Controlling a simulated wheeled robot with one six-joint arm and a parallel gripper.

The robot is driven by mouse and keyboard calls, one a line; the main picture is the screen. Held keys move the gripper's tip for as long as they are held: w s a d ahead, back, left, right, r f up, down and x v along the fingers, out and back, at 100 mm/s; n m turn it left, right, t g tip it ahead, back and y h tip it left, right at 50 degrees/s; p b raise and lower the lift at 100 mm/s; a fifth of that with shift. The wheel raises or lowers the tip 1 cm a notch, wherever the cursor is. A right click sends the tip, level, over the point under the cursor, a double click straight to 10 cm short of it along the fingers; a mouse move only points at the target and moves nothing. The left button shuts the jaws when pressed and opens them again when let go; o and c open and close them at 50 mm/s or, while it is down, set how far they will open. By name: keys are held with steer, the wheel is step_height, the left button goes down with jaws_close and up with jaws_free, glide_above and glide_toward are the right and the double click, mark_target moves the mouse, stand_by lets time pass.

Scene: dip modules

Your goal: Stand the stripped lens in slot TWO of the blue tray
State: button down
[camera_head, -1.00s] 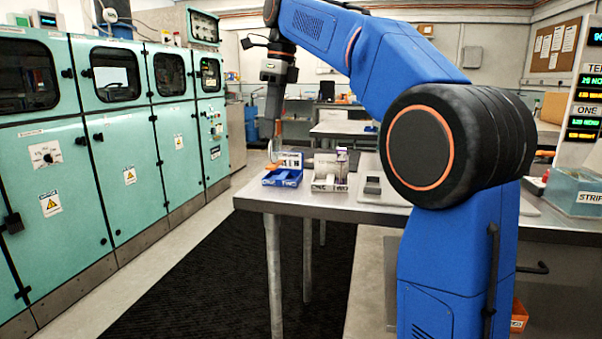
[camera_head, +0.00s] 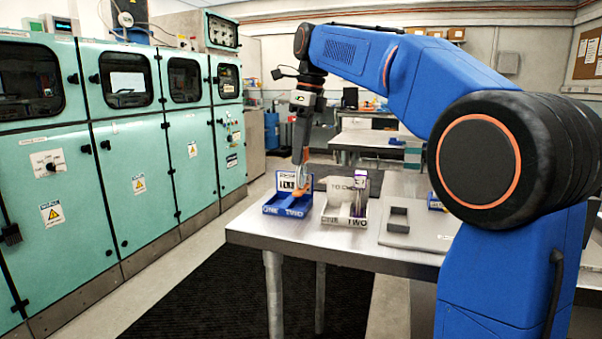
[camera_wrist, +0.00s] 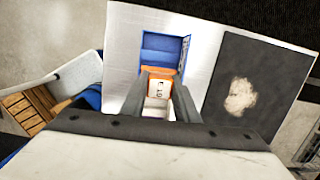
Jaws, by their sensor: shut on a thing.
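The blue tray (camera_head: 270,210), its front marked ONE and TWO, stands near the left end of the metal table. My gripper (camera_head: 301,172) points down over the tray, toward its TWO side. In the wrist view my gripper (camera_wrist: 170,90) is shut on a small piece with an orange edge and a pale lettered face, which I take to be the stripped lens (camera_wrist: 157,82). The fingers hide much of it. Orange also shows low in the tray in the head view. I cannot tell whether the piece touches a slot. The blue tray (camera_wrist: 162,42) also shows beyond the fingertips.
A white tray (camera_head: 330,219) marked TO CHECK, ONE and TWO stands close to the right, with a purple-topped item in it. A grey mat (camera_head: 415,238) with a dark block (camera_head: 398,218) lies farther right. Teal cabinets (camera_head: 130,180) line the left.

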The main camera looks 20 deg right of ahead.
mark_target(300, 168)
steer(key=shift+f, duration=2.4)
steer(key=shift+f, duration=0.1)
steer(key=c, duration=1.4)
jaws_free()
steer(key=r, duration=0.4)
steer(key=d+r, duration=0.1)
steer(key=r, duration=0.3)
steer(key=s+r, duration=0.1)
steer(key=r, duration=0.3)
steer(key=shift+d, duration=0.2)
